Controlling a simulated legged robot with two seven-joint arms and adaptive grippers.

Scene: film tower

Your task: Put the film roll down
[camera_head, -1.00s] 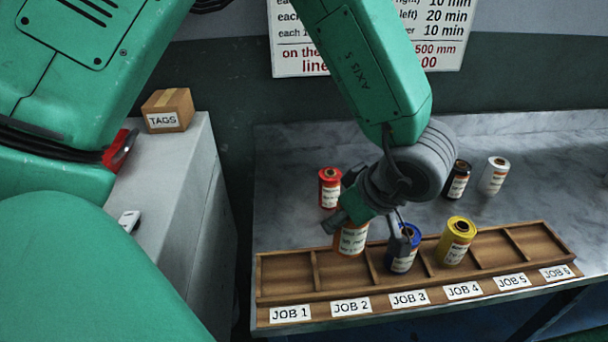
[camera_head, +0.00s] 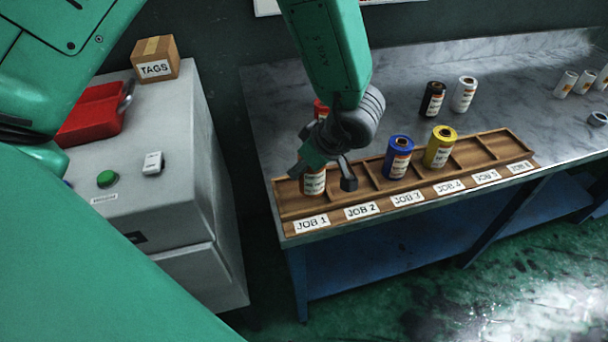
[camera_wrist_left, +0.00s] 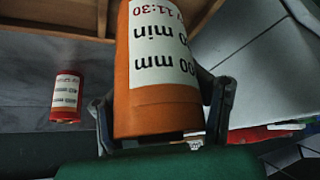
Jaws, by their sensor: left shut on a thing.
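My left gripper (camera_head: 328,172) is shut on an orange film roll (camera_head: 314,181) with a white label. The roll appears upright at the JOB 1 compartment of the wooden tray (camera_head: 287,212). I cannot tell whether its base touches the tray floor. In the left wrist view the orange roll (camera_wrist_left: 158,100) sits between both fingers, with the tray edge (camera_wrist_left: 60,30) beyond it. A blue roll (camera_head: 398,158) stands in JOB 3 and a yellow roll (camera_head: 440,148) in JOB 4. JOB 2, 5 and 6 look empty, though the gripper partly covers JOB 2. My right gripper is not in view.
A red roll (camera_head: 321,109) stands behind the gripper, also visible in the left wrist view (camera_wrist_left: 66,98). Black (camera_head: 432,100) and white (camera_head: 464,94) rolls stand on the marble bench behind the tray. A grey cabinet (camera_head: 190,190) with a TAGS box (camera_head: 156,58) stands left.

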